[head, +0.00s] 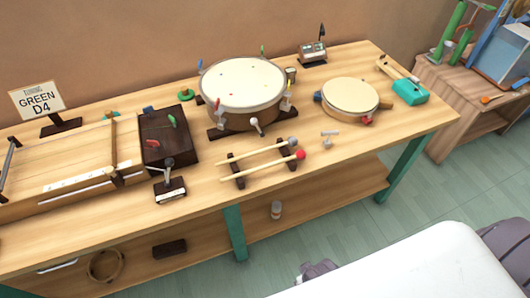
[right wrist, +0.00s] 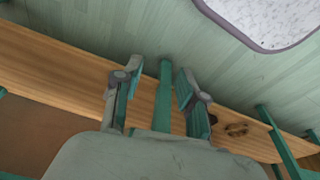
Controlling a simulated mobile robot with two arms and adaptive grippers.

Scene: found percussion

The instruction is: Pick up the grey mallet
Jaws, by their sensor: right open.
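The grey mallet (head: 268,150) lies on a small dark rack (head: 238,172) near the front of the workbench in the head view. Its pale wooden handle runs from lower left to its grey head at the right. A second mallet (head: 262,166) with a red head lies beside it, closer to the front edge. My right gripper (right wrist: 158,70) is open and empty in the right wrist view, with a green bench leg and the lower shelf beyond it. It is away from the mallet, which that view does not show. My left gripper is not recognisable in either view.
A large drum (head: 242,85) stands behind the rack, and a small metal clamp-like piece (head: 329,139) to its right. A dark box (head: 168,135) and a black-based lever piece (head: 170,188) stand left. A round drum (head: 350,96) is farther right.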

